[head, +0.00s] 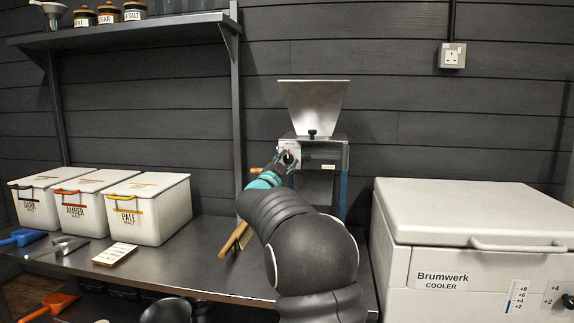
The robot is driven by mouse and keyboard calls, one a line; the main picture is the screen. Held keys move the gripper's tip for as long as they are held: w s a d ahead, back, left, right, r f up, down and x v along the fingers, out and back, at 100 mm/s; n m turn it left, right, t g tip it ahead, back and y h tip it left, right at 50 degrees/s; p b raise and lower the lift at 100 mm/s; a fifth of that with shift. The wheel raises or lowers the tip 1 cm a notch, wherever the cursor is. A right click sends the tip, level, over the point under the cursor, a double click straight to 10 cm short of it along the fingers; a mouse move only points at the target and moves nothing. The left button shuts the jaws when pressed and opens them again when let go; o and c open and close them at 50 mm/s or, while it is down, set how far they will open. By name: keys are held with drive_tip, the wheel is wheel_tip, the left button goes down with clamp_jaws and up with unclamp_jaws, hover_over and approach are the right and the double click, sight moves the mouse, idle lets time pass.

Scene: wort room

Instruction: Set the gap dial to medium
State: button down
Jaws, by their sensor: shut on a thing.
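The grain mill (328,150) stands on the metal bench with a flared steel hopper (313,103) on top. A pale dial plate (289,146) sits on the left of its front face. My gripper (287,157) is at this plate, shut on the gap dial. A small reddish mark shows just above the fingers. The dial is mostly hidden by my gripper, and its setting and labels are too small to read. My arm reaches up from the lower right and covers part of the mill's lower front.
White bins for dark, amber and pale malt (150,207) stand at left, with scoops and a card (115,254) in front. A wooden piece (233,240) is close to my arm's left. A white cooler (470,215) stands at right. A shelf (130,25) hangs at upper left.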

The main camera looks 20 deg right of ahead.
drive_tip(key=shift+m, duration=0.8)
drive_tip(key=c, duration=0.8)
unclamp_jaws()
drive_tip(key=v, duration=1.2)
drive_tip(key=shift+a+r, duration=0.15)
drive_tip(key=shift+a, duration=0.05)
drive_tip(key=shift+w+g, duration=0.1)
drive_tip(key=shift+g, duration=0.2)
